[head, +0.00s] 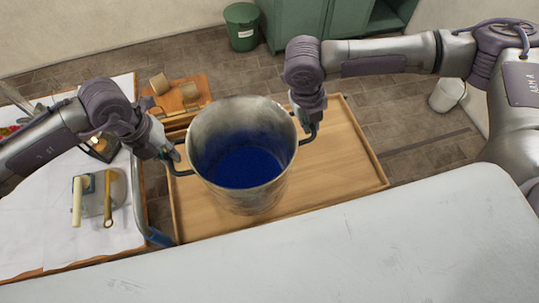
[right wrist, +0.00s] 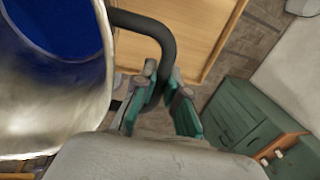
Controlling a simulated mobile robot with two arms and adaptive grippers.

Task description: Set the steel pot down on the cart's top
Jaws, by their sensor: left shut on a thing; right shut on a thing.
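The steel pot (head: 243,199) is upright, with blue inside, over the wooden cart's top (head: 345,165) in the head view. I cannot tell whether its base touches the cart's top. My left gripper (head: 174,158) is shut on the pot's left handle. My right gripper (head: 308,117) is shut on its right handle. In the right wrist view, the dark right handle (right wrist: 150,25) runs down between the fingers of my right gripper (right wrist: 163,97), beside the pot's shiny wall (right wrist: 60,100). The pot hides part of the cart's top behind and beneath it.
A table with a white cloth (head: 50,225) stands left of the cart, holding a small board with tools (head: 117,190). A wooden board with blocks (head: 195,85) lies behind the pot. A green bin (head: 241,25), green cabinet (head: 298,22) and white bucket (head: 446,95) stand farther back. The cart's right side is bare.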

